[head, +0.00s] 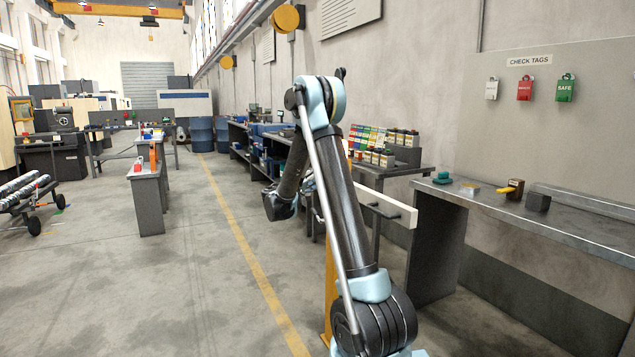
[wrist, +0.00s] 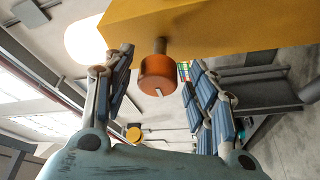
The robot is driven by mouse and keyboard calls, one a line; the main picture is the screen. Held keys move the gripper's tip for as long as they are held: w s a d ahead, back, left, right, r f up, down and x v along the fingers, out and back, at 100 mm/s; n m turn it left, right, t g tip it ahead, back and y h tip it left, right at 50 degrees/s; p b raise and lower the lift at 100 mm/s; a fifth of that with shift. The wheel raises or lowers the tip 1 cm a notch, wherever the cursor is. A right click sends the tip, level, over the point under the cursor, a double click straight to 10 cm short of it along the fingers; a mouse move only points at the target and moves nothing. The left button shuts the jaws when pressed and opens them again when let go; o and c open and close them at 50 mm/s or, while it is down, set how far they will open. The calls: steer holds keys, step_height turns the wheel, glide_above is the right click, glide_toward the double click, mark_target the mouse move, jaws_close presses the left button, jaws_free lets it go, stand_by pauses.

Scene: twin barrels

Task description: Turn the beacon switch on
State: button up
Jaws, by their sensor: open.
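In the wrist view an orange-brown round knob (wrist: 157,72), which looks like the beacon switch, sticks out on a short stem from a yellow body (wrist: 225,30). A small pale mark shows on its lower edge. My gripper (wrist: 158,64) is open, with one finger left of the knob and the other right of it. Gaps show on both sides; I cannot tell how deep the knob sits between the fingers. In the head view a yellow post (head: 329,285) stands behind my arm, which hides most of it. The knob and my gripper are not clearly visible there.
A bright white round glow (wrist: 88,42) shows left of the yellow body. A grey workbench (head: 550,215) with small parts stands at the right. A pale rail (head: 385,203) lies close behind my arm. The floor at the left (head: 190,290) is clear.

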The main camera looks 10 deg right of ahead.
steer(key=v, duration=1.2)
steer(key=shift+f, duration=0.15)
steer(key=shift+d, duration=0.2)
